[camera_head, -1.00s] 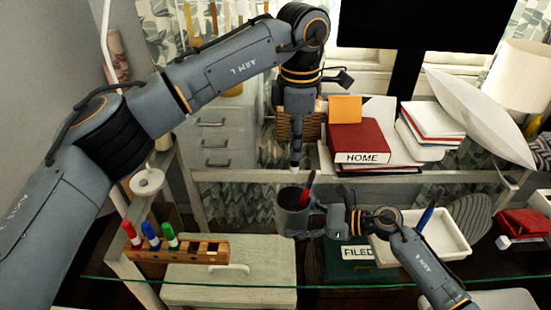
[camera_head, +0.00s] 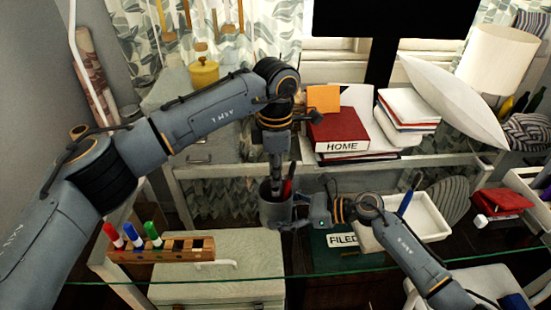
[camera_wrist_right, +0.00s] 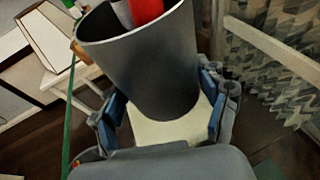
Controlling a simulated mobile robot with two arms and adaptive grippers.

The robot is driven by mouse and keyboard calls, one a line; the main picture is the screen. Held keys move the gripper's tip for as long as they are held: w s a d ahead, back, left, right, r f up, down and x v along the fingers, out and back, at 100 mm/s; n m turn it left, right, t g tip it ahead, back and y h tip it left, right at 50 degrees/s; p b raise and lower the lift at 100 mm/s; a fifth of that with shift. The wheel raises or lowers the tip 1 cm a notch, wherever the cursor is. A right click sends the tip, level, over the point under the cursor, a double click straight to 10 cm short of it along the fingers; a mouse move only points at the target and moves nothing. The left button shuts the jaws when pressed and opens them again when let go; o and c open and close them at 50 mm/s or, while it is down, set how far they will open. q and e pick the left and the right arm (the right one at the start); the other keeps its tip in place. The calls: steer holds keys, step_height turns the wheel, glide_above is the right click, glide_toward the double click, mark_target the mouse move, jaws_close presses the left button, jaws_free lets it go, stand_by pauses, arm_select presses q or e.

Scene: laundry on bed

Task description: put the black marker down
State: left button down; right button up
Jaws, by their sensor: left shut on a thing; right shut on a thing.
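My left gripper (camera_head: 276,166) points straight down over the grey cup (camera_head: 272,214), its tip at the cup's mouth. It is shut on a slim thing, taken as the black marker, which is mostly hidden by the fingers and the cup wall. My right gripper (camera_head: 303,210) is shut on the cup from the right and holds it nearly upright. In the right wrist view the cup (camera_wrist_right: 150,65) sits between the right fingers. A red thing (camera_wrist_right: 146,10) and a greyish thing (camera_wrist_right: 121,12) show inside its mouth.
A wooden rack (camera_head: 150,256) at left holds red, blue and green markers, with empty slots beside them. A glass edge (camera_head: 330,278) runs across the front. A white tray (camera_head: 430,224) with a blue pen is at right. Books (camera_head: 345,138) stand behind.

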mark_target(276, 205)
arm_select(q)
steer(key=shift+f, duration=1.5)
arm_select(e)
steer(key=shift+s+f, duration=0.1)
steer(key=shift+f, duration=0.05)
arm_select(q)
steer(key=c, duration=1.2)
jaws_free()
arm_select(e)
steer(key=o, duration=0.9)
steer(key=shift+o, duration=0.2)
